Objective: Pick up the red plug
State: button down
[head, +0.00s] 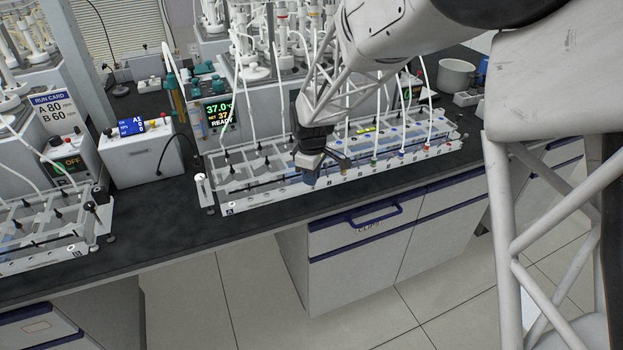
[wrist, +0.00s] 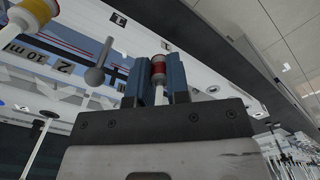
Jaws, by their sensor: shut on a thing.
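The red plug (wrist: 158,68) shows in the wrist view as a short piece with a red band and pale parts. It sits between the two blue-grey fingers of my gripper (wrist: 157,78), which are shut on it. In the head view my gripper (head: 322,168) is over the front edge of the middle white rack (head: 270,199). I cannot make out the red plug there; the gripper hides it. I cannot tell whether it is clear of the rack.
A yellow-banded piece (wrist: 36,10) and a grey ball-topped lever (wrist: 94,76) are near the fingers in the wrist view. Thin white tubes rise from the middle rack. A second rack (head: 45,225) stands at the left. Drawers (head: 365,228) are below the dark bench.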

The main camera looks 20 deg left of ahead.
jog(key=shift+r, duration=0.15)
jog(key=shift+r, duration=1.45)
jog(key=shift+s+d+r, duration=0.2)
jog(key=s+d+r, duration=0.1)
jog(key=s+d, duration=0.8)
jog(key=s, duration=0.3)
jog(key=shift+s+r, duration=0.2)
jog(key=shift+d, duration=0.1)
jog(key=shift+r, duration=1.5)
jog(key=w+a+n, duration=0.3)
jog(key=a, duration=0.4)
jog(key=w+a+f+n, duration=0.1)
jog(key=w+a+n, duration=0.2)
jog(key=a, duration=0.5)
jog(key=shift+w+a, duration=0.3)
jog(key=shift+w, duration=0.1)
jog(key=shift+f, duration=0.2)
